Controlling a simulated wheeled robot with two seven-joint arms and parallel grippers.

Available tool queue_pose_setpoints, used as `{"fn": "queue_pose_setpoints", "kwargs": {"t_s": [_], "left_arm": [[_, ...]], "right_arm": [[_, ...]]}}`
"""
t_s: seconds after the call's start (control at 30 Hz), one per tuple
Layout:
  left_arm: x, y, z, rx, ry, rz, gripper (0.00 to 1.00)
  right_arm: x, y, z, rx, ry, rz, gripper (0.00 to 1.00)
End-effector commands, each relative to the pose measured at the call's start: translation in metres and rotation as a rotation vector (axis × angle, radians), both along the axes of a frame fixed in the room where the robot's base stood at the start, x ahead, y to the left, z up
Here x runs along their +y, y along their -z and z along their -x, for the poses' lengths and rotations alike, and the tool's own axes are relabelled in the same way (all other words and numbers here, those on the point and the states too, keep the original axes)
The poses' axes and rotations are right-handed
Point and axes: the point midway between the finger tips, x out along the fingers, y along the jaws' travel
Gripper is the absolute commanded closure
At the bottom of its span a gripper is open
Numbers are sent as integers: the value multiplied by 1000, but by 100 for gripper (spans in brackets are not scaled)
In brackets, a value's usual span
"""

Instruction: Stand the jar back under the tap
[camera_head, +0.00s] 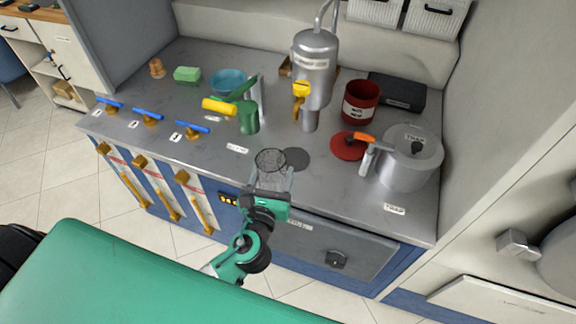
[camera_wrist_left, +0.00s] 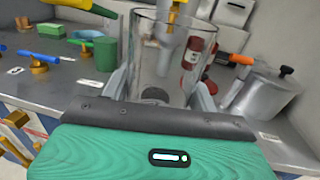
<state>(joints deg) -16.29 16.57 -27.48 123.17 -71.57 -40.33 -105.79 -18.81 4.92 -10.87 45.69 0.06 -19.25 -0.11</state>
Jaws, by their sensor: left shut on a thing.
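The clear glass jar (camera_head: 270,160) is upright in my left gripper (camera_head: 271,182), near the counter's front edge. In the left wrist view the jar (camera_wrist_left: 172,60) stands between the two fingers, which are shut on its sides. The yellow tap (camera_head: 301,89) sits on the front of a grey metal tank (camera_head: 315,62), behind and to the right of the jar. A dark round spot (camera_head: 298,159) lies on the counter just right of the jar. I cannot tell whether the jar's base touches the counter. My right gripper is not in view.
A pot labelled TRAP (camera_head: 410,165), a red lid (camera_head: 348,147) and a dark red pot (camera_head: 360,101) stand to the right. A green pump with a yellow handle (camera_head: 219,106) stands left of the tap. Blue-handled valves (camera_head: 148,115) line the left front edge.

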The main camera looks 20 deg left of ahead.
Motion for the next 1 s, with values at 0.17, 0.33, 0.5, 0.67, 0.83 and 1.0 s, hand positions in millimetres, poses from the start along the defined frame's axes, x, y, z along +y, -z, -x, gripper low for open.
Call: {"fn": "queue_pose_setpoints", "kwargs": {"t_s": [0.17,0.33,0.5,0.67,0.83,1.0], "left_arm": [[-15,53,-8,7,-44,4,70],[-23,71,-12,12,-63,1,70],[-24,72,-23,13,-70,-2,70],[-17,69,-57,11,-71,-3,70],[-9,70,-101,13,-71,-2,70],[0,70,-145,13,-70,-1,70]], "right_arm": [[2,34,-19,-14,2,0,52],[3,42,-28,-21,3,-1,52],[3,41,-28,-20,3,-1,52],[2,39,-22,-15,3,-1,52],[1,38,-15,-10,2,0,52],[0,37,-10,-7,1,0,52]]}}
